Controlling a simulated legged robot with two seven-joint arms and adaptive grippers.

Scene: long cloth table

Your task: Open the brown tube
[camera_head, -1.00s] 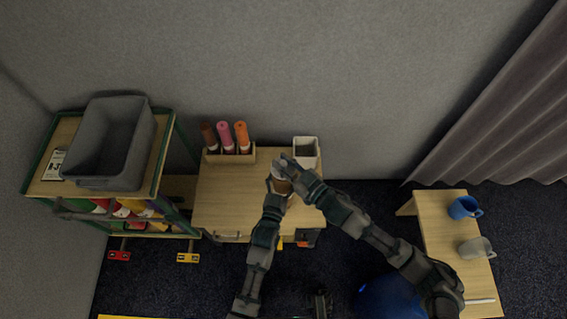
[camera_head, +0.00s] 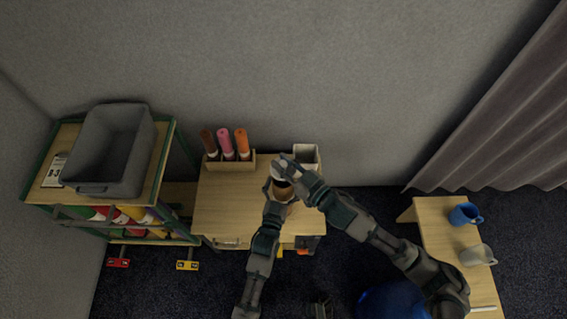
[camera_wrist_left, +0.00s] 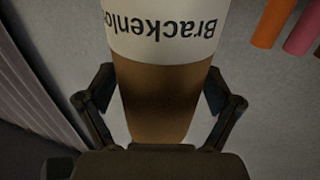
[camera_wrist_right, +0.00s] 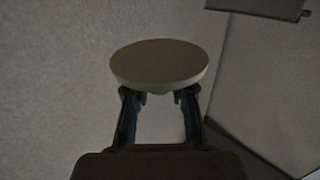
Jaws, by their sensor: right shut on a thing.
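My left gripper (camera_head: 277,194) is shut around the brown tube, seen large in the left wrist view (camera_wrist_left: 158,95) with a white label band reading "Brackenlo…". The fingers press on both sides of its brown body. In the head view the tube's upper end looks dark inside a pale rim, like an open mouth. My right gripper (camera_head: 290,174) is just above it. In the right wrist view this gripper (camera_wrist_right: 160,97) is shut on a round pale cap (camera_wrist_right: 160,63), its flat disc showing. The arms partly hide the tube.
A wooden rack (camera_head: 229,166) with dark brown, pink and orange tubes stands on the small table (camera_head: 225,205). A white square container (camera_head: 306,153) stands behind my grippers. A shelf with a grey bin (camera_head: 115,150) is at left. A bench with a blue mug (camera_head: 464,214) and pale mug is at right.

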